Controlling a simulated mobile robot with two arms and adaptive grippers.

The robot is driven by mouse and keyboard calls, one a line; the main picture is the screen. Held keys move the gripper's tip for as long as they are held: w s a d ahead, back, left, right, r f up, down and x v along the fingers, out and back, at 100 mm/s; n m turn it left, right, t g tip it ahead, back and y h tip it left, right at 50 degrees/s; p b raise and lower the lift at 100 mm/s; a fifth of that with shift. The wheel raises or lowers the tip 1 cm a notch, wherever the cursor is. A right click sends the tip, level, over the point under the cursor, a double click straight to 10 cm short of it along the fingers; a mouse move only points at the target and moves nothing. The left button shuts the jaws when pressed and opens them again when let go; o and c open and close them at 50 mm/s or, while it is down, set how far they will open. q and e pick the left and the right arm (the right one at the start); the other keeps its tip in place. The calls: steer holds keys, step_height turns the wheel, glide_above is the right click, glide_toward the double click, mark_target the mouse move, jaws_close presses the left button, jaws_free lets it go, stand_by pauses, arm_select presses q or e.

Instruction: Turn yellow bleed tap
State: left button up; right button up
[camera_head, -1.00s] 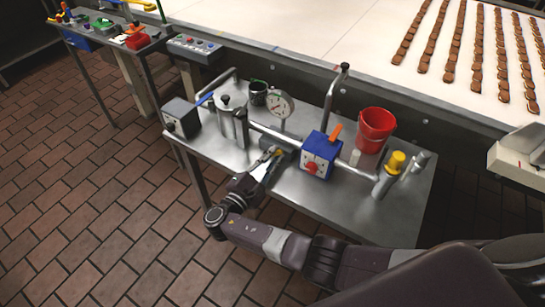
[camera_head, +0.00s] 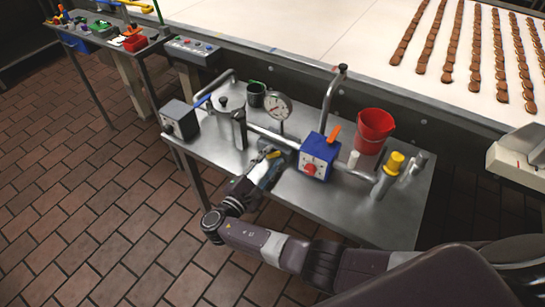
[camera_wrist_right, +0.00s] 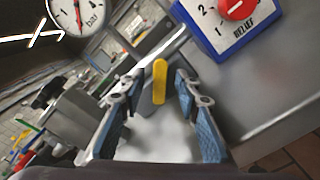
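The yellow bleed tap (camera_wrist_right: 160,82) is a small upright lever with a rounded top in the right wrist view. In the head view the tap (camera_head: 274,154) is a small yellow spot on the pipe assembly, left of the blue box. My right gripper (camera_head: 264,168) is right by it, low over the table's front part. In the right wrist view its two blue-padded fingers stand apart, one each side of the lever, with gaps visible on both sides. The lever's lower end is above a blurred pale metal surface. My left gripper is not in view.
A blue relief box (camera_head: 319,155) with a red knob and orange lever stands just right of the tap. A pressure gauge (camera_head: 277,106) rises behind it. A red bucket (camera_head: 373,130) and yellow-capped valve (camera_head: 395,163) stand farther right on the metal table (camera_head: 330,205).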

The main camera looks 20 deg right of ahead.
steer(key=v, duration=0.6)
steer(key=shift+s+a, duration=0.2)
steer(key=shift+a, duration=0.1)
steer(key=shift+a, duration=0.1)
